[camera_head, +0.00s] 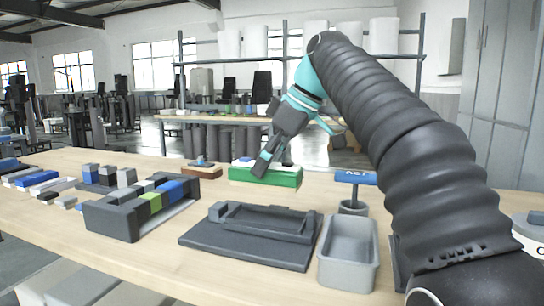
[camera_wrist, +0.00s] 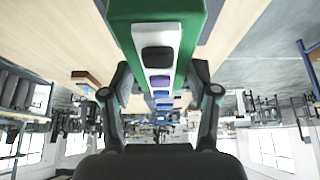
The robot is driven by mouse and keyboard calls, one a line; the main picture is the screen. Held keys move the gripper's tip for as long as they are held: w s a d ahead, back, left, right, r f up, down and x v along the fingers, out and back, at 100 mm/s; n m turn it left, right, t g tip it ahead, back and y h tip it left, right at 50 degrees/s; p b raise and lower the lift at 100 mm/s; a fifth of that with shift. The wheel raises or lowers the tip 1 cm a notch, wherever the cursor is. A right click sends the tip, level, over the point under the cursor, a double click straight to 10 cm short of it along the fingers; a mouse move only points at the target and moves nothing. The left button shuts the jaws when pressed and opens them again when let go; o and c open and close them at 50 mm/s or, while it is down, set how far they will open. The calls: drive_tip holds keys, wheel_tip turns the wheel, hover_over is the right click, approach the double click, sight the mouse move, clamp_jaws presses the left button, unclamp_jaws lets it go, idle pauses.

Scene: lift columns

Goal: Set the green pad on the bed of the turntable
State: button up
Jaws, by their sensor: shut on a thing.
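The green pad (camera_head: 283,179) is a long green block near the back of the table, with white and blue parts on top. My gripper (camera_head: 266,164) has one dark finger in front of it; the other finger is hidden behind. In the wrist view the green pad (camera_wrist: 119,14) runs between my two fingers (camera_wrist: 162,80), its white face with dark pieces toward the camera. My gripper is shut on it. I cannot tell whether it touches the table. No part is clearly a turntable; a dark grey base (camera_head: 213,246) with a raised, rimmed bed stands front middle.
A grey open bin (camera_head: 348,273) stands right of the dark base. Behind it is a blue-topped piece (camera_head: 355,177) over a grey cup (camera_head: 353,208). A dark rack (camera_head: 112,222) of coloured blocks stands left, with several small blocks beyond. A brown block (camera_head: 201,172) lies left of the pad.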

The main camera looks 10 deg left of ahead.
sight(270, 188)
drive_tip(key=shift+s+f+b, duration=0.1)
drive_tip(key=shift+f+b, duration=0.95)
drive_tip(key=shift+f, duration=1.55)
drive_tip(key=shift+d, duration=0.2)
drive_tip(key=shift+f, duration=1)
idle(0.4)
drive_tip(key=o, duration=1.6)
drive_tip(key=shift+c, duration=0.2)
drive_tip(key=shift+o, duration=1.1)
